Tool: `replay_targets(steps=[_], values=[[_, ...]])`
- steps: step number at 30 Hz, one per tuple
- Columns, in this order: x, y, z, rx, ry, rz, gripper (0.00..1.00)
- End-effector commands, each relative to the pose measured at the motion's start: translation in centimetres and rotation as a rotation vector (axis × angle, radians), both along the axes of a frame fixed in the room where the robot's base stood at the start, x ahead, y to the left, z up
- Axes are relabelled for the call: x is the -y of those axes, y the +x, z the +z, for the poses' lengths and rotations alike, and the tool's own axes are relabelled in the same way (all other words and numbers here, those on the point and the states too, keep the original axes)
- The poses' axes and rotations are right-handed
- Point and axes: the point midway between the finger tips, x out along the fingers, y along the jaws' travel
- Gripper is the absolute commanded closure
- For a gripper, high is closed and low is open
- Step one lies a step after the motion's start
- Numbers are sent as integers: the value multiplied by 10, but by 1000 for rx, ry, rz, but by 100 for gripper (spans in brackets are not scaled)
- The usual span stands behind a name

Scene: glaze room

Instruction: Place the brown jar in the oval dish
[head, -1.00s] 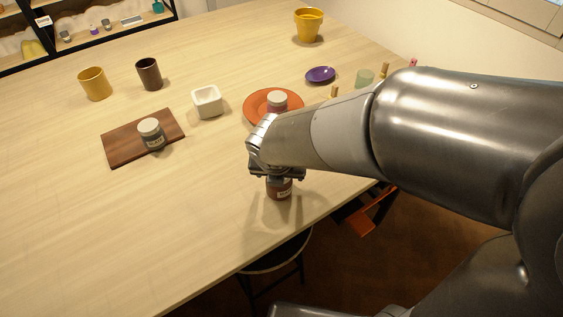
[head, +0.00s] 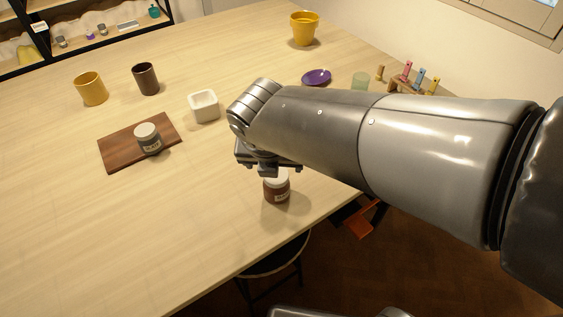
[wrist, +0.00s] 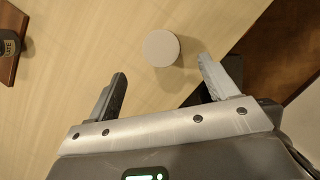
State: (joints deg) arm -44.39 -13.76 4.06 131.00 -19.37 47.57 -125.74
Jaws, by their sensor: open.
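A brown jar (head: 276,190) with a pale lid and a white label stands upright on the table near its front edge. In the wrist view its round lid (wrist: 161,48) shows ahead of the fingers, across the gap between them. My gripper (head: 270,170) is above the jar, open and empty; its spread fingers also show in the wrist view (wrist: 161,70). I cannot tell if a finger touches the lid. The orange dish, with a pale-lidded jar on it in the earlier head view, is now hidden behind my arm.
A dark jar (head: 148,138) stands on a wooden board (head: 112,154). A white square bowl (head: 204,107), brown cup (head: 146,79), yellow cup (head: 91,89), yellow pot (head: 304,29), purple dish (head: 316,78) and green cup (head: 360,82) stand farther back. The table's front left is clear.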

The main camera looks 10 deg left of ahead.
Motion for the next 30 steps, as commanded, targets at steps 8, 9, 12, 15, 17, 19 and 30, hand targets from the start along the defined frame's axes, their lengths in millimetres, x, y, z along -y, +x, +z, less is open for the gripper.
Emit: replay_targets(steps=[8,9,12,15,17,19,30], values=[[2,-1,4,-1,7,-18,21],[5,0,5,-2,18,-46,21],[22,4,9,-4,79,-198,21],[49,8,15,-12,182,-461,21],[68,10,19,-17,258,-647,21],[89,10,22,-21,348,-867,21],[186,-9,37,-30,863,-1998,21]])
